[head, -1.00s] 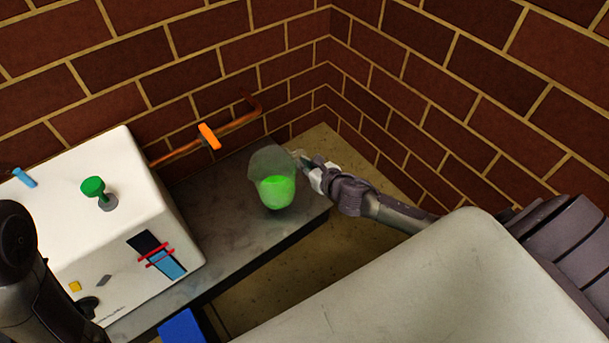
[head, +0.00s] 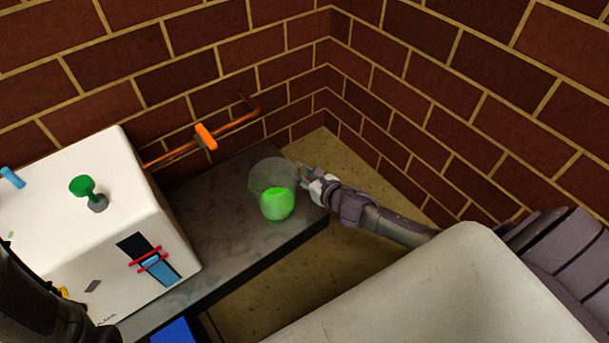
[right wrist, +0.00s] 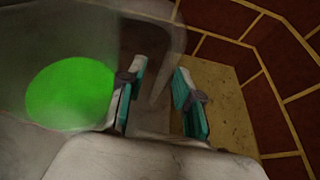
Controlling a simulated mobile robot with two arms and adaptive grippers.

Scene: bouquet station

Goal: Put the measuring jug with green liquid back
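The clear measuring jug (head: 258,178) with green liquid (head: 277,204) is over the right end of the grey counter (head: 235,222). I cannot tell for sure whether its base touches the counter. My right gripper (head: 305,174) is at the jug's right side, at its handle. In the right wrist view the green liquid (right wrist: 70,92) shows at left, and the grey handle (right wrist: 163,80) runs between the two teal-padded fingers of my right gripper (right wrist: 160,98), which are close around it. The fingertips of my left gripper are not in view.
A white box-shaped machine (head: 70,240) with a green knob (head: 83,187) stands on the counter to the left. An orange-handled pipe (head: 205,136) runs along the brick wall behind. A blue object (head: 172,332) is below the counter front. Counter between machine and jug is clear.

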